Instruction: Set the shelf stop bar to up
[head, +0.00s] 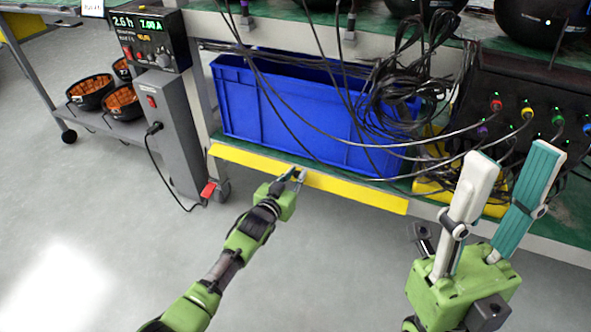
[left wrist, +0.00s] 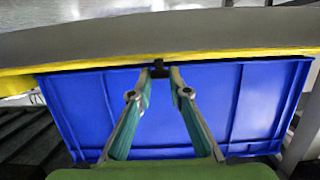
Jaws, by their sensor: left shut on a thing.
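The shelf stop bar (head: 350,192) is a long yellow strip along the front edge of the lower shelf, below the blue bin (head: 290,115). The bin's front shows almost whole above it. My left gripper (head: 293,176) is at the middle of the bar. In the left wrist view the left gripper (left wrist: 160,74) has its fingertips closed on a small dark piece at the edge of the yellow bar (left wrist: 240,54). The fingers hide part of that piece. My right gripper (head: 514,165) is open and empty, fingers up, in front of the shelf's right part.
Black cables (head: 395,95) hang over the bin and the shelf's right side. A grey cabinet (head: 170,125) with a power supply (head: 150,38) stands at the left. A cart (head: 130,130) with black bowls is further left. The floor in front is clear.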

